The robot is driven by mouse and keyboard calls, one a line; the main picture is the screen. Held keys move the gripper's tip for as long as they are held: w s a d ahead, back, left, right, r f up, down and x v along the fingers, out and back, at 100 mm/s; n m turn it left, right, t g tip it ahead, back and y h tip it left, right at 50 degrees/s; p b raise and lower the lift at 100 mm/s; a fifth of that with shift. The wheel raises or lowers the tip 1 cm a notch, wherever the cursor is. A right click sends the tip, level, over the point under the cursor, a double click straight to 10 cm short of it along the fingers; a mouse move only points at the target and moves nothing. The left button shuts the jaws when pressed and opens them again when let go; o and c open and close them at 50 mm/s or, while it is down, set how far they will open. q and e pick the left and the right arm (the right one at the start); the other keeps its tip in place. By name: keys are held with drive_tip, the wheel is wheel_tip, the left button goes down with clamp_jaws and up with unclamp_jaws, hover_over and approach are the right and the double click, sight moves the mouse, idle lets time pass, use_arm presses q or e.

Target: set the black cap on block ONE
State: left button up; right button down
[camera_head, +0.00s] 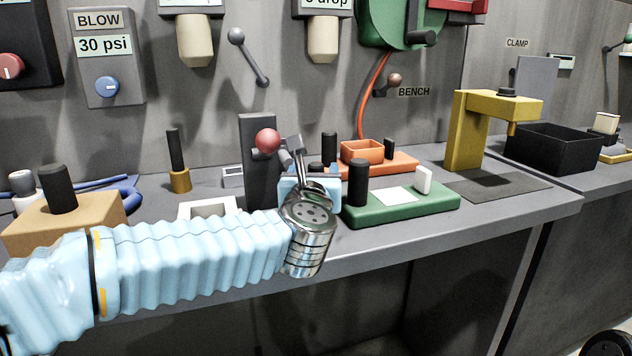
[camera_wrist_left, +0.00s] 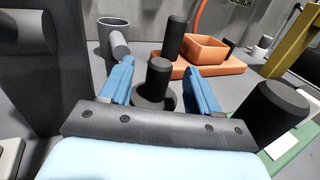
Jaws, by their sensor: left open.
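A short black cylindrical piece with a wider round base (camera_wrist_left: 158,78), which looks like the black cap, stands between my left gripper's fingers in the left wrist view. My left gripper (camera_wrist_left: 160,92) is open, with a blue finger on either side of it; I cannot tell if they touch it. In the head view my left gripper (camera_head: 310,180) is over the bench, left of a green block (camera_head: 400,207) with a black post. An orange block (camera_head: 405,163) with a black post and tray lies behind. No label ONE is readable, so I cannot tell which block it is.
A dark upright post (camera_head: 258,135) with a red-balled lever stands just left of my gripper. A tan block (camera_head: 60,225) is at the left. A yellow clamp frame (camera_head: 465,135) and black bin (camera_head: 555,150) are at the right. The bench front edge is clear.

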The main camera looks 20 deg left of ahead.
sight(316, 164)
use_arm(q)
drive_tip(key=x, duration=0.4)
drive_tip(key=shift+f+p, duration=0.2)
drive_tip(key=shift+p, duration=0.2)
drive_tip(key=c, duration=1.1)
drive_tip(key=shift+c, duration=0.2)
drive_tip(key=shift+r, duration=0.15)
